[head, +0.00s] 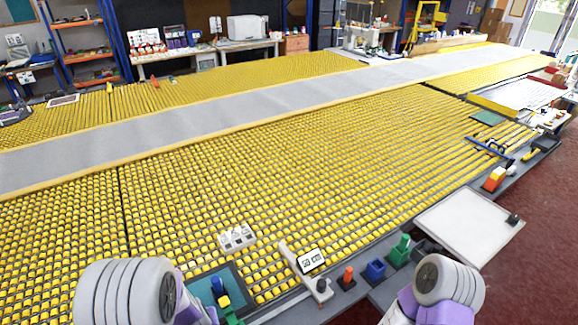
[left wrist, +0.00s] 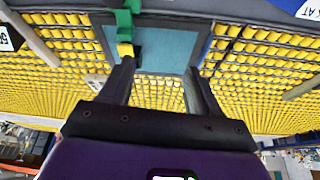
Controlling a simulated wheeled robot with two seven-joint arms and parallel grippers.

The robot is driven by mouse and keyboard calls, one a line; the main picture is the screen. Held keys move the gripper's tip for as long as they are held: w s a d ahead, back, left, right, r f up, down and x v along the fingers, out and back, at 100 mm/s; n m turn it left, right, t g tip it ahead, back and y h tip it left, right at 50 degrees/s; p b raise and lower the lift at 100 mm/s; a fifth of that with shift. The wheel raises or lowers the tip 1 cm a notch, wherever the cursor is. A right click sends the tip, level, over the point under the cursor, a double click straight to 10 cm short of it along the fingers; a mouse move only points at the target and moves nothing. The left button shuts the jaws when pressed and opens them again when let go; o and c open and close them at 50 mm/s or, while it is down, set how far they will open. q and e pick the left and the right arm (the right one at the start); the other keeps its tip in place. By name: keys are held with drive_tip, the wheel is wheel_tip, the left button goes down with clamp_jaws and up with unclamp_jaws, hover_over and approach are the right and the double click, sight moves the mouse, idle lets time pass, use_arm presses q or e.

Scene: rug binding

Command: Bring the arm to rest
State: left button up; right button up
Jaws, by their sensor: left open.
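My left gripper (left wrist: 160,68) is open, with two dark fingers apart and nothing between them. In the left wrist view a teal tray (left wrist: 165,35) lies beyond the fingertips. A green tool with a yellow part (left wrist: 125,30) is near the left finger's tip; whether they touch I cannot tell. In the head view my left arm's white and purple links are at the lower left, beside the teal tray (head: 200,287) and the green, blue and yellow tool (head: 223,295). The left fingers are hidden there. My right arm's links are at the lower right; its gripper is out of view.
A yellow roller bed (head: 290,170) with a grey strip (head: 250,108) fills the middle. Along the near edge stand a small display (head: 311,260), a red tool (head: 347,277), a blue block (head: 375,269) and a green block (head: 401,247). A white board (head: 470,225) lies at right.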

use_arm(q)
drive_tip(key=s+d+f+m+g+h, duration=0.2)
drive_tip(key=s+d+f+g+h, duration=0.3)
drive_tip(key=s+d+f, duration=0.85)
wheel_tip(320, 180, down, 14)
drive_tip(key=w+t+h+b, duration=0.1)
drive_tip(key=b, duration=1.2)
drive_tip(key=shift+w+d+r+t+b, duration=0.25)
drive_tip(key=shift+w+d+t+b, duration=0.1)
drive_tip(key=shift+d, duration=0.1)
use_arm(e)
wheel_tip(320, 180, down, 14)
drive_tip(key=shift+w+r, duration=0.25)
